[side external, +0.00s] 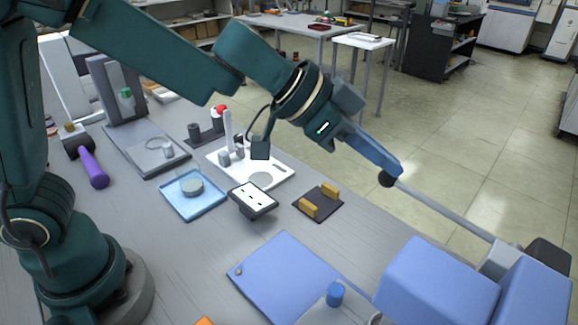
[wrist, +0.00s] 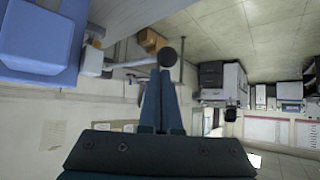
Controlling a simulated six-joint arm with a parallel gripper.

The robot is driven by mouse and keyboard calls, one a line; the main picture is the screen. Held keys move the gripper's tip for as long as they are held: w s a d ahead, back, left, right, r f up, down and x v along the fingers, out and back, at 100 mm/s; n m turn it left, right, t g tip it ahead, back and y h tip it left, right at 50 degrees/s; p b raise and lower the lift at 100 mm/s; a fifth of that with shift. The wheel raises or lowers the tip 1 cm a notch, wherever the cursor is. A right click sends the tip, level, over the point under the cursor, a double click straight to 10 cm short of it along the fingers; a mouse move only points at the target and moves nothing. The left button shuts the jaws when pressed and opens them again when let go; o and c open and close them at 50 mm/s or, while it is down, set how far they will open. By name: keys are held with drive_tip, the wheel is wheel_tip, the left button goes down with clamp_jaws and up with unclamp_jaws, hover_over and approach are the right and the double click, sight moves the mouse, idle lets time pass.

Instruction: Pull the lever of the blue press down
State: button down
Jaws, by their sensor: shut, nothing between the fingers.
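The blue press (side external: 440,285) stands at the lower right of the side external view, with a flat blue base plate (side external: 280,270). It also shows at the left of the wrist view (wrist: 35,35). Its grey lever (side external: 445,212) slopes up and left from the press head to a black ball knob (side external: 388,179). The knob is also in the wrist view (wrist: 167,57), just beyond my fingertips. My gripper (side external: 396,168) is shut and empty, its tips right at the top of the knob. I cannot tell whether they touch it.
A small blue cylinder (side external: 335,293) sits near the front of the press. A dark plate with yellow blocks (side external: 318,204), a white tray (side external: 270,181), a light-blue tray (side external: 181,207) and a purple-handled tool (side external: 93,168) lie farther left. Beyond the lever is open floor.

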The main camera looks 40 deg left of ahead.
wheel_tip(320, 180, down, 7)
idle(1.4)
wheel_tip(320, 180, up, 12)
idle(1.4)
drive_tip(key=shift+r, duration=0.2)
wheel_tip(320, 180, up, 7)
idle(0.8)
drive_tip(key=shift+f, duration=0.1)
